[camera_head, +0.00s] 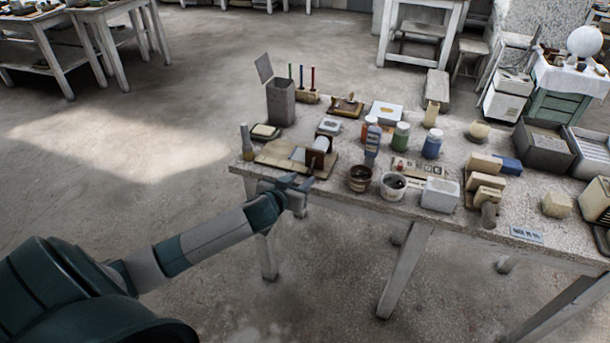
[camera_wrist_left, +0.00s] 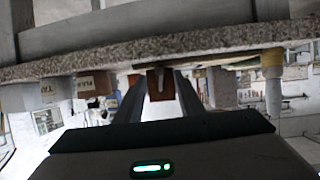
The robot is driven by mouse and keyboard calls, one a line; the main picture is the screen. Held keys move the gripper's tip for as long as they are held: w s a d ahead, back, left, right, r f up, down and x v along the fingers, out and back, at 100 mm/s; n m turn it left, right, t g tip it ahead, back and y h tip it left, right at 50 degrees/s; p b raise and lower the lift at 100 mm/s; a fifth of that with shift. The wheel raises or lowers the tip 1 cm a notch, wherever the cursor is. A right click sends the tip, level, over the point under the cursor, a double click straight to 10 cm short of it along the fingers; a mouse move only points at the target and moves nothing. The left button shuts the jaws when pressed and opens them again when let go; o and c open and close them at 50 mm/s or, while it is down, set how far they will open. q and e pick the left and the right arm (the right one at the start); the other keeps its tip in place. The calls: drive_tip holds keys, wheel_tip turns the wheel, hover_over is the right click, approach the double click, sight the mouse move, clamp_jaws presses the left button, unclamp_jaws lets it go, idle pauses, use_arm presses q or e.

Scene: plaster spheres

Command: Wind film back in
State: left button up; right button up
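A low brown wooden board (camera_head: 270,157) lies at the left front of the work table, with a small brown upright block (camera_head: 315,158) at its right end. A pale roll (camera_head: 321,144) sits behind the block, and a pale bluish strip (camera_head: 298,154) lies beside it; I cannot tell for certain that this is the film. My left gripper (camera_head: 302,183) is just in front of the table edge, near the block. In the left wrist view its two dark fingers (camera_wrist_left: 161,84) stand apart, with the brown block showing between them. Contact is not clear. My right gripper is not in view.
The table (camera_head: 520,210) is crowded: a grey bin (camera_head: 281,102), paint jars (camera_head: 401,136), two pots near the front (camera_head: 360,179), a white block (camera_head: 440,194) and tan blocks (camera_head: 484,182). The floor left of the table (camera_head: 130,190) is clear.

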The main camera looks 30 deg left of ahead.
sight(308, 174)
use_arm(q)
drive_tip(key=x, duration=0.3)
drive_tip(key=shift+w+f, duration=0.1)
drive_tip(key=shift+w, duration=0.25)
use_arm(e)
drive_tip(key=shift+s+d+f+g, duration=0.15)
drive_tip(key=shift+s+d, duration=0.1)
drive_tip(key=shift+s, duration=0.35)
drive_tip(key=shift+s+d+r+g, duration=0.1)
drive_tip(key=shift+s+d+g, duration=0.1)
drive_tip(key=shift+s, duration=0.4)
use_arm(q)
clamp_jaws()
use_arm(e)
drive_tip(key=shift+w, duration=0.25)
